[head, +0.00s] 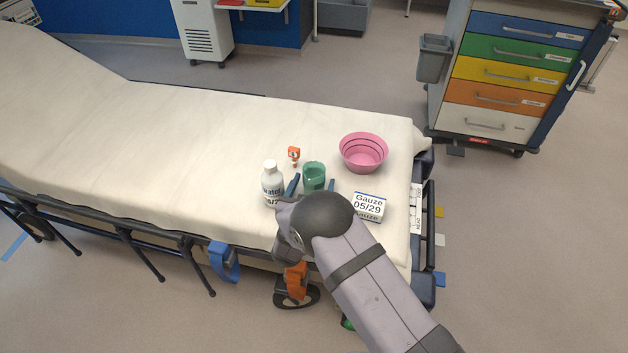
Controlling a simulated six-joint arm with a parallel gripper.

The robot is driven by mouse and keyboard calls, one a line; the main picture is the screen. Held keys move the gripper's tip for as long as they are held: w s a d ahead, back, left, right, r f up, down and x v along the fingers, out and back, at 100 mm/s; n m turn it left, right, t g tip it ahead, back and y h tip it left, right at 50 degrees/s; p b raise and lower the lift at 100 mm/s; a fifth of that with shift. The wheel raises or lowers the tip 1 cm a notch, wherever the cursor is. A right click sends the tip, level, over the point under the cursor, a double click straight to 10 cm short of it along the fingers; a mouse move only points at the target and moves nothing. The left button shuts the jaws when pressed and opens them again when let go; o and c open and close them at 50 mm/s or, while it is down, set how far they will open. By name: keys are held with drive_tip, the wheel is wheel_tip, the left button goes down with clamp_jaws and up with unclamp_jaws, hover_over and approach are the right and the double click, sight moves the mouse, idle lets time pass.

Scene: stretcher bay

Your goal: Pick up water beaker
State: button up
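A green beaker (314,173) stands upright on the white stretcher mattress near its right end. A white bottle (271,180) with a label reading "water" stands just left of it. My gripper (312,185) is open, with one blue fingertip to the left of the beaker and the other to its lower right. The beaker shows between the fingertips, with small gaps at its sides; I cannot tell whether either finger touches it. My wrist hides the gripper's body and the area in front of the beaker.
A pink bowl (363,153) sits to the upper right of the beaker. A gauze box (369,206) lies to the right of my wrist. A small orange-and-white item (294,155) is behind the beaker. The mattress (190,135) is clear to the left. A drawer cart (505,75) stands beyond.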

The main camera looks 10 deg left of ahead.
drive_tip(key=shift+w+f, duration=0.15)
drive_tip(key=shift+w, duration=0.4)
drive_tip(key=c, duration=1.2)
drive_tip(key=shift+c, duration=0.2)
drive_tip(key=shift+r, duration=0.3)
wheel_tip(320, 180, up, 9)
drive_tip(key=shift+r, duration=0.15)
